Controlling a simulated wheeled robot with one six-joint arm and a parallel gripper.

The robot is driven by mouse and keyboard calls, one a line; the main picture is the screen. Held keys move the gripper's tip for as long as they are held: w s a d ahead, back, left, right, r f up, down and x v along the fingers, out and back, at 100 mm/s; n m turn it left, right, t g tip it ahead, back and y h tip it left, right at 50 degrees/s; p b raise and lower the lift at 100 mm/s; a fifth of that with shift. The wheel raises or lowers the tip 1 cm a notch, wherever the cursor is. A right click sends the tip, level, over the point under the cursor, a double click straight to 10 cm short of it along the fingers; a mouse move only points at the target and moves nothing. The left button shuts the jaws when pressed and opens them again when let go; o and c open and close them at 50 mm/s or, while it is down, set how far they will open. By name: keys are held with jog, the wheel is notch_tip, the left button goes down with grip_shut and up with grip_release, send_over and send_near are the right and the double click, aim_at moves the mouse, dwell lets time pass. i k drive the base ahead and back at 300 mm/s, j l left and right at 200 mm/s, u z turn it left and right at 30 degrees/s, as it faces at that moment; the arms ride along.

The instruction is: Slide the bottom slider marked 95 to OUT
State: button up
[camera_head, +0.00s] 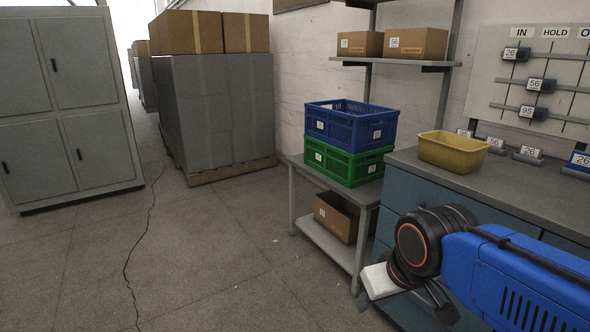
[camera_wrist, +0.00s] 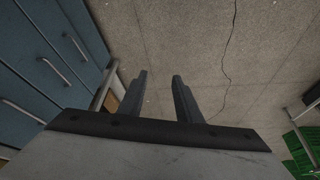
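The slider marked 95 (camera_head: 533,112) is a dark block with a white label on the lowest rail of the pale wall board (camera_head: 487,75). It appears to sit in the HOLD column, below the slider marked 56 (camera_head: 541,85). The slider marked 26 (camera_head: 516,54) is on the top rail under IN. The OUT heading (camera_head: 585,32) is cut off at the right picture edge. My gripper (camera_wrist: 160,78) is open and empty, its two dark fingers apart above the floor. It is low in front of the bench, well away from the board.
A yellow bin (camera_head: 453,151) and several numbered blocks stand on the grey bench top (camera_head: 490,188) below the board. Blue (camera_head: 350,124) and green (camera_head: 346,163) crates are stacked on a small table to the left. The floor (camera_head: 210,240) at left is clear.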

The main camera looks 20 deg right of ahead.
aim_at(527, 112)
jog(key=i+j+z, duration=0.2)
jog(key=z, duration=0.25)
jog(key=i+j+z, duration=0.2)
jog(key=z, duration=0.25)
jog(key=i+j+z, duration=0.1)
jog(key=j+z, duration=0.4)
jog(key=i+j+z, duration=0.1)
jog(key=j+z, duration=0.2)
jog(key=z, duration=0.15)
